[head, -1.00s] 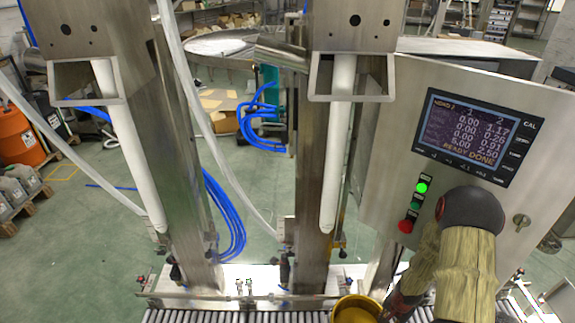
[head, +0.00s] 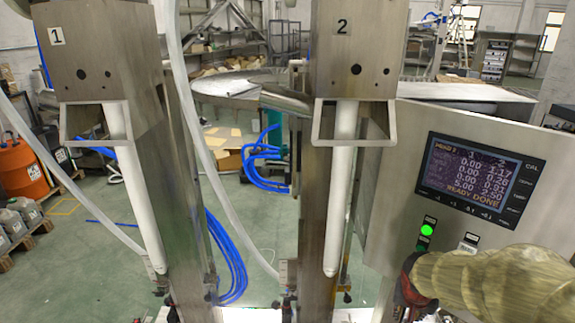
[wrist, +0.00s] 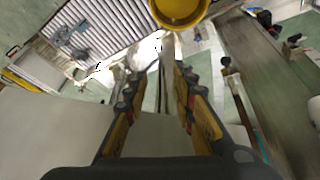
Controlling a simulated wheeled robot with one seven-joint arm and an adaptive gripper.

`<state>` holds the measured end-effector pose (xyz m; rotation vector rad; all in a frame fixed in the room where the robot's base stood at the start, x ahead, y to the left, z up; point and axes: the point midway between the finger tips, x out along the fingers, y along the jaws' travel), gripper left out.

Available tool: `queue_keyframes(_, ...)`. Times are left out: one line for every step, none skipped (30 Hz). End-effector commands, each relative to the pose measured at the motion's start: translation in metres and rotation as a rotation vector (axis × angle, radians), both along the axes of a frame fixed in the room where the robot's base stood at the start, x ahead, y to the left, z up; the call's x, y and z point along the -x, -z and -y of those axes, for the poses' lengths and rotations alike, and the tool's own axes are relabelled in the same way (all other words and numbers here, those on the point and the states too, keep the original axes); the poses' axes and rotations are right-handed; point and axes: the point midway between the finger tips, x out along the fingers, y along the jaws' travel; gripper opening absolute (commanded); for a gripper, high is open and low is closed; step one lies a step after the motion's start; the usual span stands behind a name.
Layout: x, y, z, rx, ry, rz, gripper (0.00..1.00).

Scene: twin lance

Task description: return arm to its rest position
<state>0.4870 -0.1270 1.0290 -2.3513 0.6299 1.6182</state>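My arm (head: 505,285) reaches in from the lower right of the head view, in front of the control panel. My gripper (wrist: 160,75) shows in the wrist view with its two fingers apart and nothing between them. In the head view its fingers are mostly cut off by the lower edge. A yellow round container (wrist: 180,8) lies beyond the fingertips at the top of the wrist view, apart from them.
Two filling columns, marked 1 (head: 115,50) and 2 (head: 355,50), carry white lances (head: 342,190). The control panel (head: 478,180) reads READY and DONE, with a green light lit. A roller conveyor (wrist: 100,30) shows in the wrist view.

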Motion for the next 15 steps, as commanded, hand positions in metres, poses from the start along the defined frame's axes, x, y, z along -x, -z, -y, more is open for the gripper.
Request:
queue_keyframes(0.008, -0.018, -0.008, 0.004, -0.020, 0.014, 0.26)
queue_keyframes(0.013, -0.026, -0.012, 0.005, -0.035, 0.016, 0.26)
queue_keyframes(0.021, -0.036, -0.017, 0.006, -0.051, 0.020, 0.26)
queue_keyframes(0.026, -0.044, -0.022, 0.008, -0.066, 0.024, 0.26)
queue_keyframes(0.032, -0.051, -0.026, 0.008, -0.079, 0.028, 0.26)
queue_keyframes(0.040, -0.060, -0.032, 0.008, -0.098, 0.031, 0.26)
queue_keyframes(0.046, -0.067, -0.036, 0.008, -0.112, 0.035, 0.26)
queue_keyframes(0.052, -0.074, -0.040, 0.008, -0.126, 0.039, 0.26)
queue_keyframes(0.060, -0.082, -0.047, 0.007, -0.148, 0.044, 0.26)
queue_keyframes(0.067, -0.088, -0.051, 0.006, -0.164, 0.047, 0.26)
queue_keyframes(0.074, -0.093, -0.055, 0.005, -0.178, 0.052, 0.26)
queue_keyframes(0.083, -0.101, -0.061, 0.003, -0.199, 0.057, 0.26)
queue_keyframes(0.089, -0.106, -0.066, 0.002, -0.218, 0.062, 0.26)
queue_keyframes(0.097, -0.111, -0.071, -0.001, -0.234, 0.066, 0.26)
queue_keyframes(0.106, -0.117, -0.076, -0.002, -0.257, 0.071, 0.26)
